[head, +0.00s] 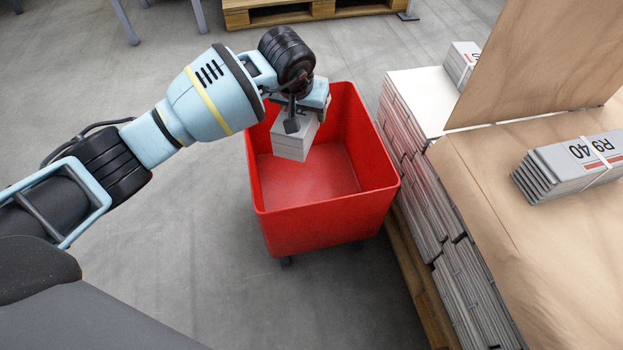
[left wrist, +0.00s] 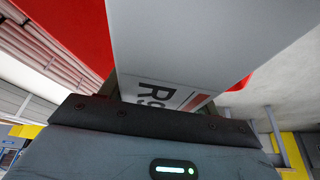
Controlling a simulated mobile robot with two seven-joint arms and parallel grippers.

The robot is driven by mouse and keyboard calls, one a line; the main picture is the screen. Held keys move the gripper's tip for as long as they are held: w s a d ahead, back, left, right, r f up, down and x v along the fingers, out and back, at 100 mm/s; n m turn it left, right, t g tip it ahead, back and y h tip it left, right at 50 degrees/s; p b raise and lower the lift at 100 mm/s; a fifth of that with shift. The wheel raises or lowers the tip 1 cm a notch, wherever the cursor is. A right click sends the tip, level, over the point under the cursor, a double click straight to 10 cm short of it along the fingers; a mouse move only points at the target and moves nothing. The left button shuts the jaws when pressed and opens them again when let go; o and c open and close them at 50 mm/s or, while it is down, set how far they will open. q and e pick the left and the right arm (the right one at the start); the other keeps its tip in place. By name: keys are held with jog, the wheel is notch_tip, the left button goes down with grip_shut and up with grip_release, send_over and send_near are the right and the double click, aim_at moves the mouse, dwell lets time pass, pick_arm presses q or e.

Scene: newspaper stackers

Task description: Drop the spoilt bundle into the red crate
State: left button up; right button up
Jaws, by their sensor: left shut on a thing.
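The red crate (head: 325,218) stands on the floor at the middle of the head view, on casters, and its visible inside floor is bare. My left gripper (head: 300,118) is over the crate's far left part and is shut on a grey newspaper bundle (head: 292,143). The bundle hangs tilted over the crate's opening; I cannot tell how far below the rim it reaches. In the left wrist view the bundle (left wrist: 210,45) fills the middle, with part of a printed label showing, and red crate wall (left wrist: 65,25) beside it. My right gripper is not in view.
A pallet stack of newspapers (head: 420,165) stands close to the crate's right side. A brown sheet (head: 490,210) covers its near part, with a bundle marked R9 40 (head: 570,168) on top and another bundle (head: 462,62) farther back. A wooden pallet (head: 300,12) lies behind. The floor left of the crate is clear.

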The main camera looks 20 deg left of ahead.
pick_arm(q)
jog(key=shift+w+f, duration=0.1)
jog(key=shift+f, duration=0.1)
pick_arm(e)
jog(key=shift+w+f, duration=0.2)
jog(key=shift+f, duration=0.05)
pick_arm(q)
jog(key=o, duration=1.8)
jog(key=shift+o, duration=0.2)
jog(key=shift+s+f, duration=0.2)
jog(key=p+v, duration=0.3)
jog(key=v, duration=0.4)
jog(key=shift+w+r, duration=0.1)
jog(key=shift+r, duration=0.4)
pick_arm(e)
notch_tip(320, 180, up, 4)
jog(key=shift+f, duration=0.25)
